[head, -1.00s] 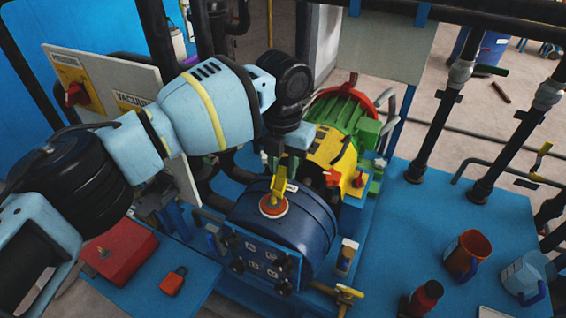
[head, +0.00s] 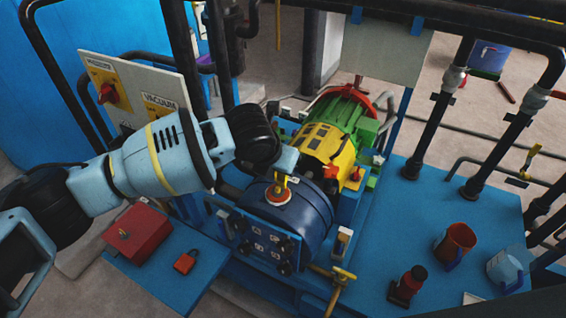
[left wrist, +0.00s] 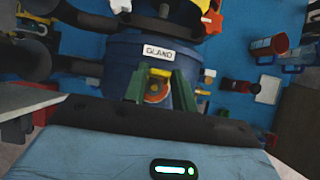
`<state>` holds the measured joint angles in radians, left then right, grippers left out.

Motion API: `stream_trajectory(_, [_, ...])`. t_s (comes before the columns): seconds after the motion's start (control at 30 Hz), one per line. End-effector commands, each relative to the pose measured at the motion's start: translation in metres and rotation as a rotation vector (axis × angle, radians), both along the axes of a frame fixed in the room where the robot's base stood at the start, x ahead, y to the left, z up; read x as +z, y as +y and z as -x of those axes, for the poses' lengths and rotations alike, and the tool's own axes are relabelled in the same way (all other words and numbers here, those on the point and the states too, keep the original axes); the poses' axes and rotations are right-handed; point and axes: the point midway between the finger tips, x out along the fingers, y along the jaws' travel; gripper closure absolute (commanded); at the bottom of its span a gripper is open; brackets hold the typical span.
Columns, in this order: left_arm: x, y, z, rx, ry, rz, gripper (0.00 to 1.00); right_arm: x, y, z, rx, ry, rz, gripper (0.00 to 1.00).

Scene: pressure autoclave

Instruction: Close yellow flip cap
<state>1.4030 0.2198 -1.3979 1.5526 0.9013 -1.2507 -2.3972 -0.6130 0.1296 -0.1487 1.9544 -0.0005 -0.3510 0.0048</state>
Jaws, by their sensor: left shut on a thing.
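The yellow flip cap (head: 281,184) stands up over an orange-red round port (head: 278,195) on top of the dark blue vessel (head: 305,217). My left gripper (head: 285,173) reaches in from the left and is at the cap's upper part, partly hiding it. In the left wrist view, the green fingers of my left gripper (left wrist: 160,82) sit on either side of the yellow cap (left wrist: 160,73). The orange port (left wrist: 156,93) shows between them. The cap's exact tilt is hard to tell. My right gripper is not in view.
A green and yellow motor (head: 335,130) stands close behind the vessel. A red box (head: 138,233) and a red padlock (head: 185,262) lie at left.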

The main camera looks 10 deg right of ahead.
Motion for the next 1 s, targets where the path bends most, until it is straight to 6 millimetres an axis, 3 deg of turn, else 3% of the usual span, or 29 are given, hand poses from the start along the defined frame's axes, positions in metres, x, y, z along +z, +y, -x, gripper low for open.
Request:
stream_trajectory(0.67, [0.0025, 0.0023, 0.0022, 0.001, -0.069, 0.046, 0.96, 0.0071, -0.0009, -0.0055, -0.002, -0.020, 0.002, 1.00])
stream_trajectory(0.7, [0.0026, 0.0023, 0.0022, 0.001, -0.069, 0.046, 0.72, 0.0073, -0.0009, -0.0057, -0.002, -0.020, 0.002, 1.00])
stream_trajectory(0.8, [0.0022, 0.0023, 0.0024, 0.001, -0.068, 0.045, 0.59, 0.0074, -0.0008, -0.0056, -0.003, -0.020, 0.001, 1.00])
stream_trajectory(0.83, [0.0019, 0.0023, 0.0025, 0.001, -0.068, 0.044, 0.55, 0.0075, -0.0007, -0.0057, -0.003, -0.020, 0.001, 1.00])
stream_trajectory(1.0, [0.0008, 0.0023, 0.0029, 0.001, -0.066, 0.043, 0.55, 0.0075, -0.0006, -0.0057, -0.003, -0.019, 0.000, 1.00])
